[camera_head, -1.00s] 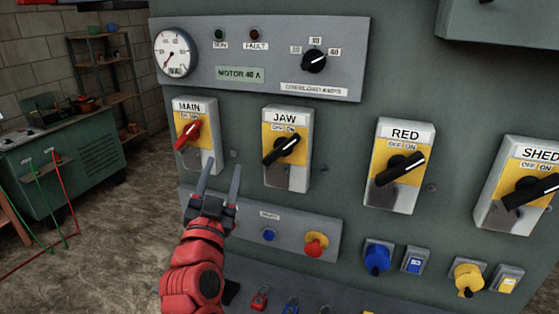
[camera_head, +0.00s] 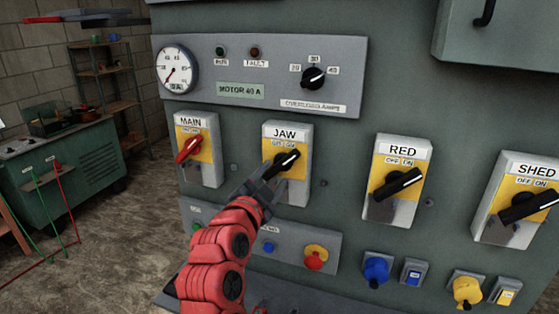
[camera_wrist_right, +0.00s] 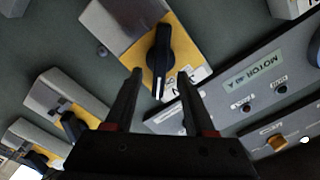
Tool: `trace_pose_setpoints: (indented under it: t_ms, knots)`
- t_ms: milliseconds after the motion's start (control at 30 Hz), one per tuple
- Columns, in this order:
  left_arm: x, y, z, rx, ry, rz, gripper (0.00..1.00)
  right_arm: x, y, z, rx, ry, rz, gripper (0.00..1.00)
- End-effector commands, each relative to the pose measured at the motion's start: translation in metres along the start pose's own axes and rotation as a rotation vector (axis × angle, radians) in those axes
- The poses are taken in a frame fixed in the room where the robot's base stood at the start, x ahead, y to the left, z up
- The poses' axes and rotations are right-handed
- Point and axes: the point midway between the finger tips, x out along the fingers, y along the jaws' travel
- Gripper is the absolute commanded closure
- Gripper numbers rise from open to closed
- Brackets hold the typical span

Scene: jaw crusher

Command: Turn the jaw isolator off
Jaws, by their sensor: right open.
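The JAW isolator (camera_head: 301,135) is a grey box with a yellow plate marked OFF and ON, on the green panel in the head view. Its black knob (camera_head: 284,164) has a white line pointing up and right, towards the ON side. My right gripper (camera_head: 262,188) is open, just below and left of the knob. In the right wrist view the black knob (camera_wrist_right: 161,58) lies ahead, between the lines of the two open fingers (camera_wrist_right: 157,88). I cannot tell whether the fingers touch it. My left gripper is not in view.
The MAIN isolator (camera_head: 194,122) with a red knob is to the left; the RED (camera_head: 401,152) and SHED (camera_head: 537,170) isolators are to the right. Below are a red emergency button (camera_head: 315,262) and a blue plug (camera_head: 376,270). A gauge (camera_head: 177,70) is above.

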Motion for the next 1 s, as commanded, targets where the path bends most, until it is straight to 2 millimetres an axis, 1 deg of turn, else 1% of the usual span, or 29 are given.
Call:
trace_pose_setpoints:
  t_ms: [33, 100, 200, 300, 433, 667, 700, 767, 900, 967, 1000]
  knots:
    - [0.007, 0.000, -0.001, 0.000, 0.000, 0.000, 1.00, 0.011, -0.002, -0.003, -0.003, 0.002, 0.003, 0.45]
    - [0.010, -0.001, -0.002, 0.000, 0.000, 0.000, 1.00, 0.024, -0.001, -0.002, -0.004, 0.000, 0.004, 0.45]
    - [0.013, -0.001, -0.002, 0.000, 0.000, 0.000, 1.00, 0.038, -0.001, -0.002, -0.002, 0.000, 0.002, 0.45]
    - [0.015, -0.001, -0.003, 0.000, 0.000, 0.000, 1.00, 0.046, -0.002, 0.000, -0.001, -0.001, -0.001, 0.45]
    - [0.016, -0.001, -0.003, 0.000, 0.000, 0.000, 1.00, 0.051, -0.001, 0.001, -0.001, -0.001, -0.001, 0.45]
    - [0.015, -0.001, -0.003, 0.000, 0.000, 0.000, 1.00, 0.051, -0.001, 0.001, -0.001, -0.001, -0.002, 0.45]
    - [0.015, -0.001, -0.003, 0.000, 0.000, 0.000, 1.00, 0.051, -0.001, 0.001, -0.001, -0.001, -0.002, 0.52]
    - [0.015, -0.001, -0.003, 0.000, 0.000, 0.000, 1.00, 0.051, -0.001, 0.001, -0.001, -0.001, -0.002, 0.63]
    - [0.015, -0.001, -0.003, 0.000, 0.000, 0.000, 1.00, 0.051, -0.001, 0.001, -0.001, -0.001, -0.002, 0.88]
    - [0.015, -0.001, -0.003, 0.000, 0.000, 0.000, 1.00, 0.051, -0.001, 0.001, -0.001, -0.001, -0.002, 0.99]
    - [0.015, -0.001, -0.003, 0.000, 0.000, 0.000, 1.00, 0.051, -0.001, 0.001, -0.001, -0.001, -0.001, 1.00]
